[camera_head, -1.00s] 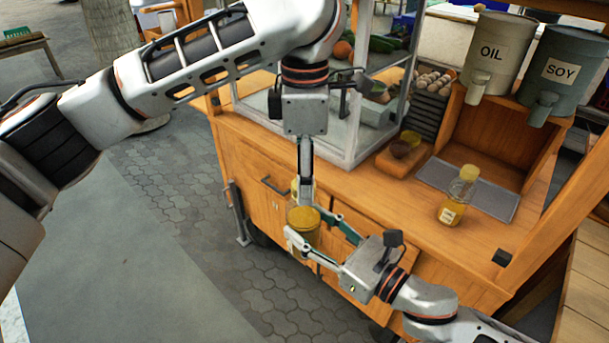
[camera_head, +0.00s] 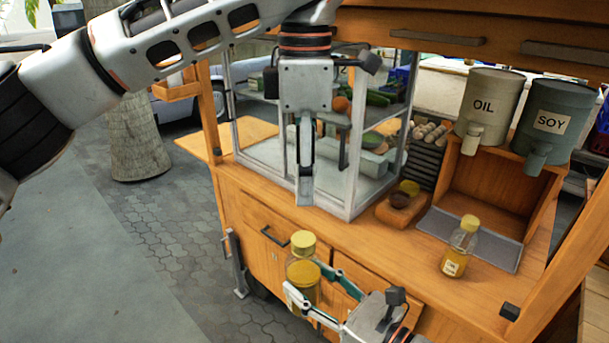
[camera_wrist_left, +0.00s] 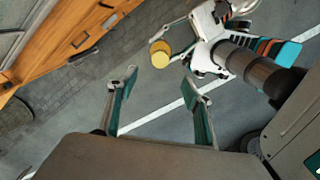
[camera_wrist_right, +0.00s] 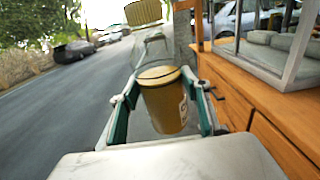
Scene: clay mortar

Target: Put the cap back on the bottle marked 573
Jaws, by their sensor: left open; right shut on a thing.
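My right gripper (camera_head: 318,296) is shut around the body of a clear bottle (camera_head: 302,270) holding yellow-brown contents, out in front of the cart. A yellow cap (camera_head: 302,243) sits on top of this bottle. The cap also shows in the right wrist view (camera_wrist_right: 143,12) and from above in the left wrist view (camera_wrist_left: 160,53). The bottle's label is turned mostly away, and I cannot read its number. My left gripper (camera_head: 304,200) is open and empty, above the cap and apart from it. A second bottle (camera_head: 455,262), with a yellow cap on, stands on the counter; its label is too small to read.
OIL (camera_head: 488,105) and SOY (camera_head: 553,122) containers stand above the mat. Paving lies left of the cart.

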